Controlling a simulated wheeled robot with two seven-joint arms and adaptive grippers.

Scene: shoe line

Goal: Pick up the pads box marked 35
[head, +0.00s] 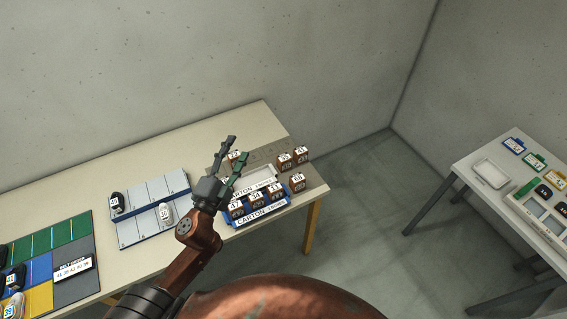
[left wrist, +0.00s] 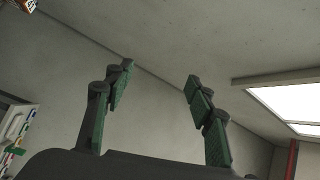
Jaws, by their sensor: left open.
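Several small brown boxes with white number labels stand at the right end of the long table. The box that seems to read 35 (head: 285,160) is at the back right, beside the box marked 41 (head: 301,155); its digits are small and not sharp. My left gripper (head: 238,148) is open and empty, above the table to the left of that box. My right gripper is not in view.
A blue carton (head: 262,213) holding several boxes and a white tray lie near my left gripper. A box marked 68 (head: 298,182) stands at the table's right edge. A grey panel with shoes (head: 148,190) lies left. A second table (head: 470,163) stands far right.

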